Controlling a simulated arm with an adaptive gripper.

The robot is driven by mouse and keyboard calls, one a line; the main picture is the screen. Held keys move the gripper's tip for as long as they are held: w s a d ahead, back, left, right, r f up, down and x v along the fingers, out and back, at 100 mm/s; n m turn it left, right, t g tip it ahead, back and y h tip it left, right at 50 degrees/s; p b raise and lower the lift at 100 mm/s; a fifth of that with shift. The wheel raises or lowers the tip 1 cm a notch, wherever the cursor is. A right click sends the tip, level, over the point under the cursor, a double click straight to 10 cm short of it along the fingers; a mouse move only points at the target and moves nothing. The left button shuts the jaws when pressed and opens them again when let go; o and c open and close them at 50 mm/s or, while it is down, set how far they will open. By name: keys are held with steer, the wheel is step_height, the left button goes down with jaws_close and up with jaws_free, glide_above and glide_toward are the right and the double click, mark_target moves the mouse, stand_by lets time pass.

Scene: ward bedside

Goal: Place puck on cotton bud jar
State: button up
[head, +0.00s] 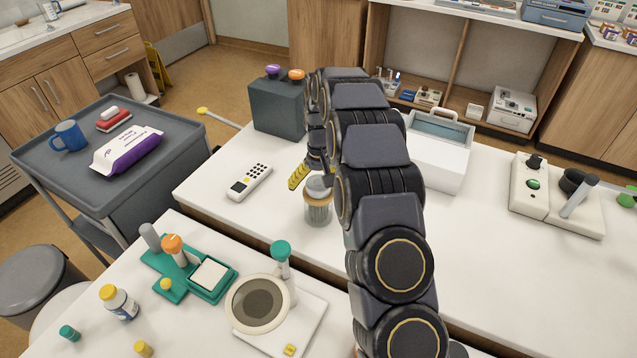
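The cotton bud jar (318,208), a clear ribbed jar, stands upright on the white table left of my arm. A tan band and a pale grey rounded top (318,184) cap it; I cannot tell whether this top is its lid or the puck. No separate puck can be made out with certainty. My gripper (308,176) is just above and behind the jar, pointing down, with one yellow finger pad showing left of it. My arm hides the other finger, so its opening and any hold are unclear.
A white remote (250,181) lies left of the jar. A dark grey block (277,107) with purple and orange knobs stands behind. A white open bin (437,160) is right of my arm. A round-dished device (262,304) and a green holder (172,278) occupy the near table.

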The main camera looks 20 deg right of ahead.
mark_target(318, 183)
step_height(318, 183, up, 12)
steer(key=shift+r, duration=0.15)
stand_by(0.5)
steer(key=s+a+r, duration=0.4)
steer(key=s+r, duration=0.1)
steer(key=s, duration=0.4)
steer(key=s+a+n, duration=0.1)
steer(key=s, duration=1.4)
steer(key=s+a+n+g, duration=0.1)
steer(key=s+a, duration=0.1)
steer(key=s, duration=1.2)
steer(key=shift+s+a+f+g, duration=0.2)
steer(key=shift+s+a+g, duration=0.1)
steer(key=shift+s, duration=0.1)
